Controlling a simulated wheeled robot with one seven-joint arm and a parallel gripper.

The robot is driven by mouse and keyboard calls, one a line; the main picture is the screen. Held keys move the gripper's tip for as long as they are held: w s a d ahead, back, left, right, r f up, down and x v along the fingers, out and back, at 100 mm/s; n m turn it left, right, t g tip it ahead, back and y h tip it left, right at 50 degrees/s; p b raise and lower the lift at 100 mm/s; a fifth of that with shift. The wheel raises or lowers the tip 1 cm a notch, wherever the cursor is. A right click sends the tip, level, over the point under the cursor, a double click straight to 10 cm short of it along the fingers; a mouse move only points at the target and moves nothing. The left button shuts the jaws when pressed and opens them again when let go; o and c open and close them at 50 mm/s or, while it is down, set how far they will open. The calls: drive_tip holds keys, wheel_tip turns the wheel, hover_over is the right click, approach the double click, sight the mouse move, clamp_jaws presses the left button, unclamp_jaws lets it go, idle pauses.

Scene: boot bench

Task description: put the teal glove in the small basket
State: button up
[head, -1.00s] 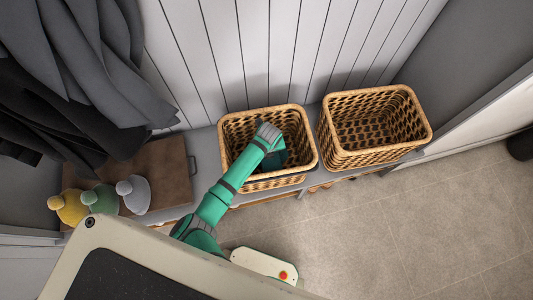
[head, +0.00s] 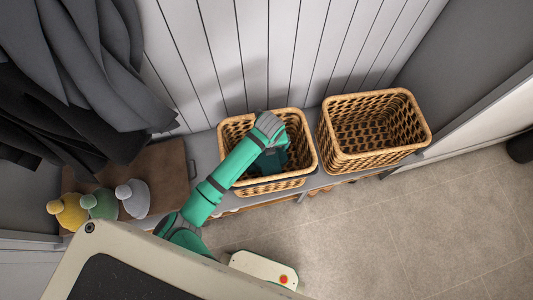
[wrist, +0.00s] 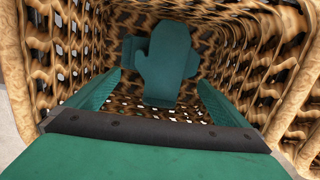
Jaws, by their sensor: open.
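The teal glove (wrist: 165,62) lies inside the left wicker basket (head: 237,122), the slightly smaller of two, and shows mitten-shaped in the wrist view. A darker teal piece shows behind it on both sides; I cannot tell whether it is part of the glove. My gripper (wrist: 165,95) is open, with one teal finger on each side of the view, inside the basket mouth. The glove lies beyond the fingertips, with no finger seen closed on it. In the head view my wrist hides part of the basket's inside.
A larger empty wicker basket (head: 374,160) stands to the right on the grey bench.

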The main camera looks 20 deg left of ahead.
drive_tip(key=shift+s+r, duration=0.15)
drive_tip(key=shift+r, duration=1.1)
drive_tip(key=shift+d, duration=0.1)
